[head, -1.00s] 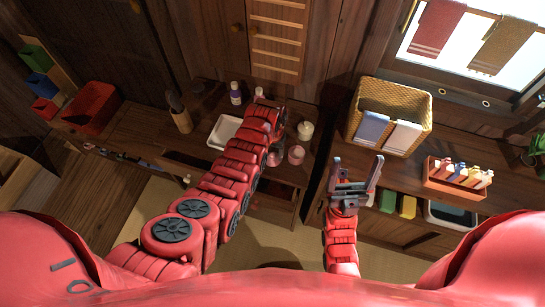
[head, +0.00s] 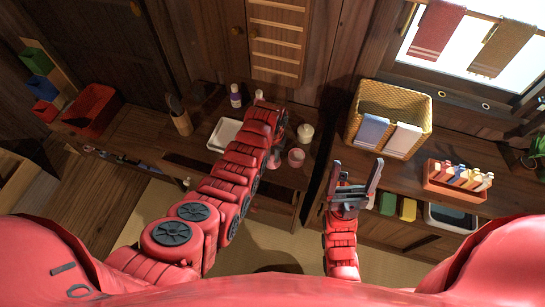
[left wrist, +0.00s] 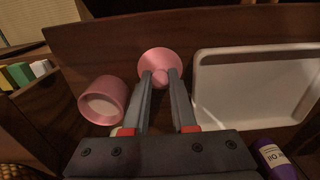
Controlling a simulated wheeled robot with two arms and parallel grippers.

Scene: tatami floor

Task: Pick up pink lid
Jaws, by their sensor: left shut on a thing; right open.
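The pink lid (left wrist: 160,64) is a round, shallow cone with a small knob, seen at the top centre of the left wrist view. My left gripper (left wrist: 161,78) is shut on its knob. In the head view my left gripper (head: 275,150) is over the dark wooden cabinet top, where my own arm largely hides the lid. An open pink jar (left wrist: 103,99) stands just left of the lid in the left wrist view; it also shows in the head view (head: 296,158). My right gripper (head: 355,185) is open and empty, in front of the right-hand counter.
A white tray (left wrist: 255,55) lies right of the lid in the left wrist view. A white lidded jar (head: 305,134) and purple-labelled bottles (head: 236,97) stand near the arm. A wicker basket (head: 409,88) and an orange box (head: 433,180) stand on the right-hand counter.

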